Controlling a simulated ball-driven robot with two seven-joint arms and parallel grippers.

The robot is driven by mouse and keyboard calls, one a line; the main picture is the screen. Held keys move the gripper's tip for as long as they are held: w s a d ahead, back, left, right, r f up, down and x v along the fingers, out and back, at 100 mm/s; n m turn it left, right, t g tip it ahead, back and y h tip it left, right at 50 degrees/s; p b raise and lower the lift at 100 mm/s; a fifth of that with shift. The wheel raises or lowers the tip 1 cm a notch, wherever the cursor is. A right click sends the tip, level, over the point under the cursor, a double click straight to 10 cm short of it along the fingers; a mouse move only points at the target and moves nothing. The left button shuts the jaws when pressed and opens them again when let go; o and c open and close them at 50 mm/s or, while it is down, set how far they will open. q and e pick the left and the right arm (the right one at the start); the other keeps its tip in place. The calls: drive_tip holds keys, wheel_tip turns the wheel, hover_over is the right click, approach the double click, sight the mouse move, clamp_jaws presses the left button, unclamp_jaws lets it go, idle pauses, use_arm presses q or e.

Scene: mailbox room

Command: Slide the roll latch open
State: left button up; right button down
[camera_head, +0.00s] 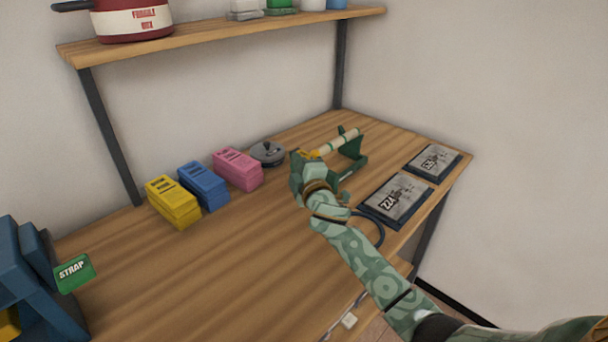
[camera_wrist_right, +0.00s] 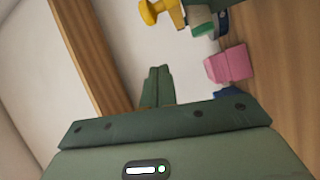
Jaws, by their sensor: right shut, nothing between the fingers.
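A green roll holder (camera_head: 350,163) with a cream roll (camera_head: 338,141) stands on the wooden table near the back right corner. A yellow part (camera_head: 308,154), likely the latch, shows at the left end of the roll. In the right wrist view a yellow knob (camera_wrist_right: 155,11) shows at the top, beyond my fingertips. My right gripper (camera_head: 302,168) is at the near left side of the holder and hides part of it. Its fingers (camera_wrist_right: 157,74) are together and empty, with a visible gap to the knob. My left gripper is not in view.
Yellow (camera_head: 173,203), blue (camera_head: 204,186) and pink (camera_head: 238,169) stacks and a grey lidded object (camera_head: 267,153) line the wall. Two dark-framed plates (camera_head: 395,200) lie at the right edge. A shelf (camera_head: 230,35) hangs above. The front middle of the table is clear.

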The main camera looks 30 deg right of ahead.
sight(307, 153)
drive_tip(key=d, duration=0.1)
drive_tip(key=w+d, duration=0.1)
drive_tip(key=w+d+b, duration=0.1)
drive_tip(key=d, duration=0.1)
drive_tip(key=shift+w+f, duration=0.1)
drive_tip(key=shift+f, duration=0.2)
